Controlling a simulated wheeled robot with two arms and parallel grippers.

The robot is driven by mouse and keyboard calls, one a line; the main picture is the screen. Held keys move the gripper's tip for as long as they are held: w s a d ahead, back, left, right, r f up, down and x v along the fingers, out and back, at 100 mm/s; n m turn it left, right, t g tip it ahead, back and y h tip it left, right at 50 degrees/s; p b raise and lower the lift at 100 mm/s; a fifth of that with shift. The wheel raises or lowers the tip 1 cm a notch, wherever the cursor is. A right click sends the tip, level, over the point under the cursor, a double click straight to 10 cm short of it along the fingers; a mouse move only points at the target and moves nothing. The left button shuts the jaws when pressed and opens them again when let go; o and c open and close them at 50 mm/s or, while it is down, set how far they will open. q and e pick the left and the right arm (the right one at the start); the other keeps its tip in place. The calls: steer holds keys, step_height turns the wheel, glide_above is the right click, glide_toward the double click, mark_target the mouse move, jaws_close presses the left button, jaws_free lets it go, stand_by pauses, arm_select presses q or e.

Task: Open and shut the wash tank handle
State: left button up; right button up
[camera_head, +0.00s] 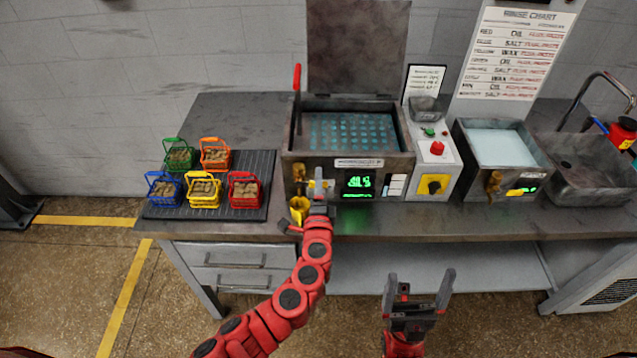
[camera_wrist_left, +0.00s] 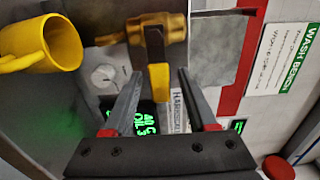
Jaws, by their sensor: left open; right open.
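The wash tank (camera_head: 402,153) is a grey metal box on the bench with its lid (camera_head: 357,45) raised and liquid inside. A brass tap (camera_wrist_left: 160,27) is on its front, with a dark lever handle ending in a yellow grip (camera_wrist_left: 160,83). My left gripper (camera_head: 318,190) is open at the tank front. In the left wrist view its fingertips (camera_wrist_left: 160,73) are on either side of the yellow grip, with gaps visible. A red-tipped upright lever (camera_head: 297,78) is at the tank's left side. My right gripper (camera_head: 420,275) is open and empty before the bench.
A yellow mug (camera_head: 299,209) is below the tap, close to my left gripper; it also shows in the wrist view (camera_wrist_left: 45,45). Several coloured baskets stand on a dark mat (camera_head: 160,210) at left. A control box (camera_head: 433,160), second tank (camera_head: 500,152) and sink (camera_head: 590,170) are at right.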

arm_select(q)
jaws_close()
stand_by(1.4)
